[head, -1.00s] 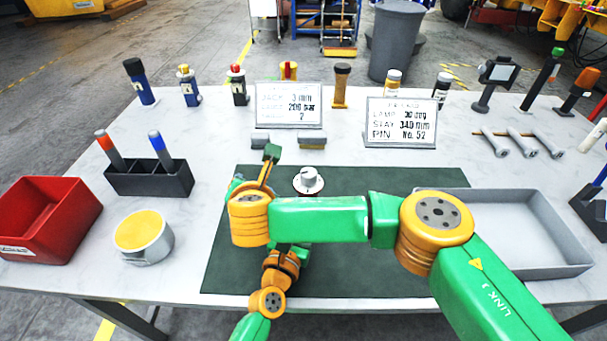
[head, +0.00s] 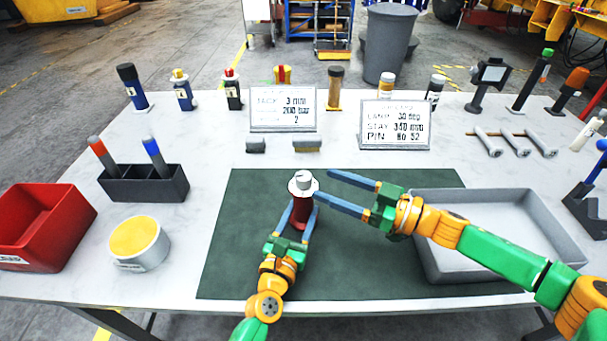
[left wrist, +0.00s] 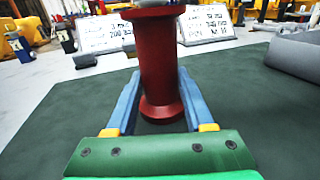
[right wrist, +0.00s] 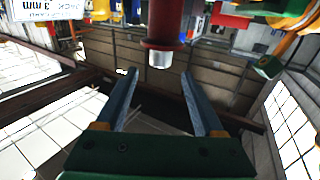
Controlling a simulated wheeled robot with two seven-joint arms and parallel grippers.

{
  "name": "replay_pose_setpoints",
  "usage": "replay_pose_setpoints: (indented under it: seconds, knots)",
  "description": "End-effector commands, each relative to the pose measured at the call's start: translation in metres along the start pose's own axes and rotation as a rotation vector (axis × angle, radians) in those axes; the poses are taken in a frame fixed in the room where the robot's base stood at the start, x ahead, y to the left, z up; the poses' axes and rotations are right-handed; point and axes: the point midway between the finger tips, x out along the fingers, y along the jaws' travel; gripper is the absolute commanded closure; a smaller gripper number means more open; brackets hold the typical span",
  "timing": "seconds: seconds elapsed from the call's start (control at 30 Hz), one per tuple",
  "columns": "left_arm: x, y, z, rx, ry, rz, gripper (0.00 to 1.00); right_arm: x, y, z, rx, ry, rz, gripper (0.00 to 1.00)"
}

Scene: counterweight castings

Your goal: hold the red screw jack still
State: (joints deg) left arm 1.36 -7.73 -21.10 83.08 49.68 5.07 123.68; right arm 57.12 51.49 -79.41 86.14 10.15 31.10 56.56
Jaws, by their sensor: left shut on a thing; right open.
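The red screw jack (head: 301,214) stands upright on the dark green mat (head: 240,230), with a white round cap (head: 302,184) on top. My left gripper (head: 304,206) is shut on its red body from the front. In the left wrist view the red body (left wrist: 162,65) stands between the two blue fingers. My right gripper (head: 323,184) is open and empty, its fingertips just right of the cap and apart from it. In the right wrist view the jack shows upside down, its red body (right wrist: 164,22) beyond the open fingers.
A grey tray (head: 428,258) lies at the right, under my right arm. A red bin (head: 60,245), a yellow-topped tin (head: 140,262) and a dark holder with two markers (head: 130,190) stand at the left. Two sign plates (head: 283,108) stand behind the mat. The mat's left part is clear.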

Motion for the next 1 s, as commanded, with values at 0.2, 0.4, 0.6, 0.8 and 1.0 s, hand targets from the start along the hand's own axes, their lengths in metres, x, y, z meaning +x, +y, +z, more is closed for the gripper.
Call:
replay_pose_setpoints:
  seconds: [0.2,0.4,0.6,0.8,1.0]
  knots:
    - [0.0,0.0,-0.001,0.0,0.001,0.0,1.0,0.05,0.0,0.0,-0.002,0.001,-0.001,0.3]
    - [0.0,0.0,0.0,0.0,0.001,0.0,1.0,0.067,0.0,0.0,-0.002,-0.001,0.001,0.3]
    - [0.0,0.0,0.0,0.0,0.001,0.0,1.0,0.067,0.0,0.0,-0.002,-0.001,0.001,0.3]
    - [0.0,0.0,0.0,0.0,0.001,0.0,1.0,0.067,0.0,0.0,-0.002,-0.001,0.001,0.81]
    - [0.0,0.0,0.0,0.0,0.0,0.0,1.0,0.066,0.0,0.0,-0.002,-0.001,0.003,1.0]
